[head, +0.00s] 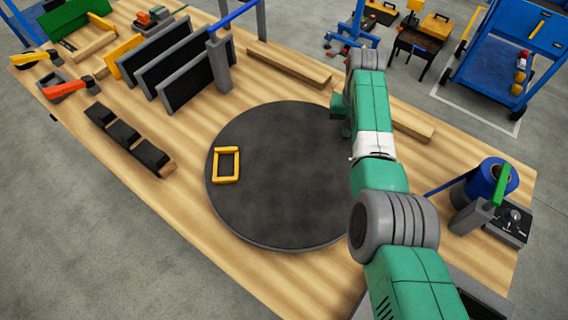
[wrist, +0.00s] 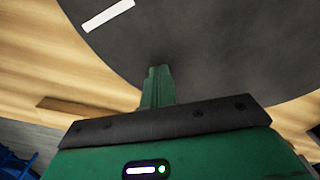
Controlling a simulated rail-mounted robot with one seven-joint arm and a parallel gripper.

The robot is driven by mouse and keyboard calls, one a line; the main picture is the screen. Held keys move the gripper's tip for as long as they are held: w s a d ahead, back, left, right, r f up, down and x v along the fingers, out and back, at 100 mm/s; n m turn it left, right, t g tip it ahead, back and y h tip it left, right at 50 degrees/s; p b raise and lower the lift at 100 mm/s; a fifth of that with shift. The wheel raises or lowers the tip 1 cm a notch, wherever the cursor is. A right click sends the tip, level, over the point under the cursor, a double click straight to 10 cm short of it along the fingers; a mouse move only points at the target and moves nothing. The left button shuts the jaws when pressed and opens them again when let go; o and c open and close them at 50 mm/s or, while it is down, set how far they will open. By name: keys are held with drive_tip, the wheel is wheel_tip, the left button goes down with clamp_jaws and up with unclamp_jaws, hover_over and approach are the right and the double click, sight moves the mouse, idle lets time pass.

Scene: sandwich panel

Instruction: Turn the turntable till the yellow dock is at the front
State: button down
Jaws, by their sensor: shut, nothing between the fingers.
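The turntable (head: 285,215) is a large dark round disc lying on the wooden bench. The yellow dock (head: 226,179), a small rectangular frame, sits near the disc's left edge. My gripper (head: 343,131) is at the disc's far right edge, mostly hidden by my arm in the head view. In the wrist view my gripper (wrist: 158,72) shows its green fingers together and empty, over the rim of the turntable (wrist: 225,50). I cannot tell whether the fingertips touch the disc. A white strip (wrist: 108,14) lies on the disc in the wrist view; the head view does not show it.
Dark upright panels (head: 172,62) stand in a rack at the back left. A row of black blocks (head: 125,132) lies left of the disc. A wooden bar (head: 290,64) lies behind it. A blue roll (head: 490,178) stands at the right. My arm covers the disc's right side.

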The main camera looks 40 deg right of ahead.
sight(334, 127)
drive_tip(key=shift+w+f+b, duration=0.25)
drive_tip(key=shift+w+b, duration=0.1)
drive_tip(key=shift+b, duration=0.5)
drive_tip(key=shift+w+d+r, duration=0.1)
drive_tip(key=shift+r, duration=0.15)
drive_tip(key=shift+b, duration=0.35)
drive_tip(key=shift+w+f+b, duration=0.15)
drive_tip(key=shift+b, duration=0.25)
drive_tip(key=shift+w+b, duration=0.5)
drive_tip(key=shift+b, duration=0.7)
drive_tip(key=shift+w+b, duration=0.2)
drive_tip(key=shift+b, duration=0.4)
drive_tip(key=w+b, duration=0.1)
drive_tip(key=b, duration=0.5)
drive_tip(key=shift+w+f, duration=0.1)
drive_tip(key=shift+f, duration=0.05)
drive_tip(key=shift+w+b, duration=0.1)
drive_tip(key=shift+b, duration=0.35)
